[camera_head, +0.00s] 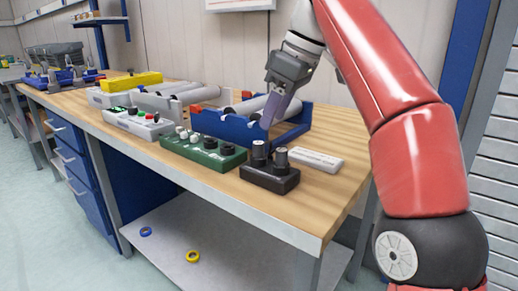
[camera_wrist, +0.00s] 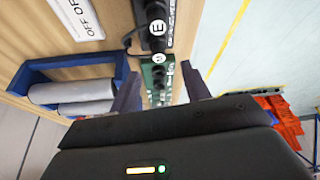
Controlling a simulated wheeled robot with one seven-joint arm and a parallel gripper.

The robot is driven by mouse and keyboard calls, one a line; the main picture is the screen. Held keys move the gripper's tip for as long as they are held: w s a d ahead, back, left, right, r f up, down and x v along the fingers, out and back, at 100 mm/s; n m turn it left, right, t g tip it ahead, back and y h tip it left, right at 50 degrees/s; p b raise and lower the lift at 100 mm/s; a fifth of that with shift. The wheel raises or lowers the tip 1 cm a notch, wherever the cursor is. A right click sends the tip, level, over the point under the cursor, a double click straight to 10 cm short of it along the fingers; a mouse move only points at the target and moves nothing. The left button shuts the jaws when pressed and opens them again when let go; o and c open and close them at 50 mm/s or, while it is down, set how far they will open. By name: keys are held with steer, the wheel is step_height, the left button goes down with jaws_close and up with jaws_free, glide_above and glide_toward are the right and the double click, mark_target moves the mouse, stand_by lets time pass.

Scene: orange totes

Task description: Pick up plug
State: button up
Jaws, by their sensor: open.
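A black block (camera_head: 270,178) stands near the front right of the wooden bench, with two dark upright cylinders on it, a left one (camera_head: 259,150) and a right one (camera_head: 281,158). Either may be the plug; I cannot tell which. In the wrist view two dark round tops marked with white letters, E (camera_wrist: 157,28) and a smaller one (camera_wrist: 158,58), show near the upper middle. My gripper (camera_head: 270,118) is above the bench, a little above and behind the cylinders. In the wrist view its two fingers stand apart around an empty gap (camera_wrist: 160,92).
A green box (camera_head: 204,152) with knobs is left of the black block. A blue tray (camera_head: 222,128) with grey rolls lies behind it. A white labelled plate (camera_head: 315,160) lies to the right. The bench's front right corner is clear.

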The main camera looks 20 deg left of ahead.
mark_target(261, 143)
steer(key=shift+x, duration=3.85)
steer(key=shift+w, duration=0.2)
steer(key=shift+c, duration=0.4)
steer(key=shift+r, duration=0.1)
jaws_close()
